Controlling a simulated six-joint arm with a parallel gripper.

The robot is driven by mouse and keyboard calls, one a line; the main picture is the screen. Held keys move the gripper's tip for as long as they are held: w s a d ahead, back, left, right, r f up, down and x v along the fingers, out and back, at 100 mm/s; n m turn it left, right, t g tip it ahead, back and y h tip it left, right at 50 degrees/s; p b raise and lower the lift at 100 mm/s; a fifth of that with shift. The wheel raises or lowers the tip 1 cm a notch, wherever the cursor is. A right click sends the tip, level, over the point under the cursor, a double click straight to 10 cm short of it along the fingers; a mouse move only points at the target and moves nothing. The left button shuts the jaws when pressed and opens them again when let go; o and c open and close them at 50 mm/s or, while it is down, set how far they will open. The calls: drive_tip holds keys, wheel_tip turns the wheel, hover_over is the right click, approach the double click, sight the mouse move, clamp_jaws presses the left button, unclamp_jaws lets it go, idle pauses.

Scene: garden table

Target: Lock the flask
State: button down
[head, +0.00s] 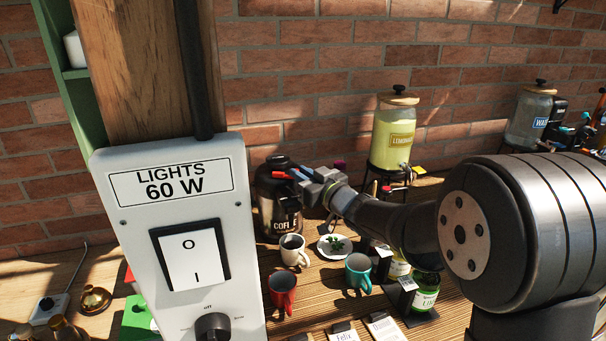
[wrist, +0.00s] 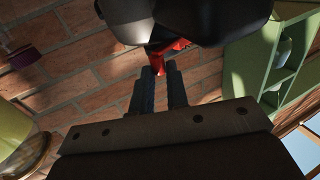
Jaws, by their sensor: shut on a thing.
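The flask is a black pot marked COFFEE (head: 275,205) that stands upright on the wooden table, behind the mugs. My gripper (head: 291,174) reaches in from the right at the upper part of the flask. In the wrist view the dark flask (wrist: 190,22) fills the top. A red lever (wrist: 161,64) on it sits at the fingertips of my gripper (wrist: 158,76), which is shut on it. The red also shows at the flask's top in the head view. The fingers cover part of the lever, so its exact position cannot be told.
A cream mug (head: 291,250), a red mug (head: 282,291), a teal mug (head: 358,272) and a small plate with leaves (head: 335,246) stand in front of the flask. A lemonade dispenser (head: 393,135) stands right. A light switch box (head: 180,235) on a post blocks the left foreground.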

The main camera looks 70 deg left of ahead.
drive_tip(key=shift+s+d+m+t+y, duration=0.15)
drive_tip(key=shift+s+d+m+t, duration=0.15)
drive_tip(key=shift+m+t, duration=0.75)
drive_tip(key=shift+s+d+m+t+y, duration=0.2)
drive_tip(key=shift+s+m+t, duration=0.3)
drive_tip(key=shift+t, duration=0.9)
drive_tip(key=shift+s+d+m+t+y, duration=0.15)
drive_tip(key=shift+s+d+m+t, duration=0.1)
drive_tip(key=shift+m+t, duration=0.85)
drive_tip(key=shift+s+d+r+m+t+h, duration=0.1)
drive_tip(key=shift+s+m+t+h, duration=0.2)
drive_tip(key=shift+m+t, duration=0.65)
drive_tip(key=shift+s+d+m+t+h, duration=0.1)
drive_tip(key=shift+s+m+t, duration=0.25)
drive_tip(key=shift+t, duration=1.05)
drive_tip(key=shift+s+m+t+h, duration=0.15)
drive_tip(key=shift+m+t+h, duration=0.2)
drive_tip(key=shift+t, duration=0.25)
drive_tip(key=c, duration=1.4)
unclamp_jaws()
drive_tip(key=r, duration=0.3)
drive_tip(key=w+r, duration=0.1)
drive_tip(key=r, duration=0.1)
drive_tip(key=shift+d, duration=0.25)
drive_tip(key=w+d+r, duration=0.5)
drive_tip(key=w+r, duration=0.1)
drive_tip(key=w, duration=0.3)
drive_tip(key=shift+d, duration=0.35)
drive_tip(key=shift+c, duration=0.4)
